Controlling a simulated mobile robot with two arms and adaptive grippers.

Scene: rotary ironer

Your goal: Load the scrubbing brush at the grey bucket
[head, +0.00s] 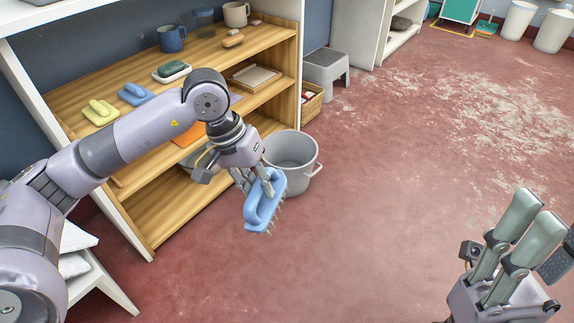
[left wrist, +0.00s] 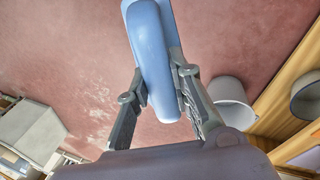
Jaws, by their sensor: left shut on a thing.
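My left gripper (head: 256,180) is shut on a blue scrubbing brush (head: 264,203) and holds it in the air, tilted, with its bristles pointing down and right. The brush also shows between the fingers in the left wrist view (left wrist: 152,60). The grey bucket (head: 295,150) stands on the floor at the right end of the wooden shelf, behind the brush in the head view. The brush overlaps its lower left side in the picture. The bucket also shows at the right in the left wrist view (left wrist: 230,100). My right gripper (head: 537,212) is empty at the lower right, its fingers apart.
The wooden shelf (head: 265,50) at the left holds a yellow brush (head: 101,111), another blue brush (head: 135,94), a green-topped item (head: 172,70) and mugs. A grey step stool (head: 327,70) stands beyond the bucket. The red floor to the right is clear.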

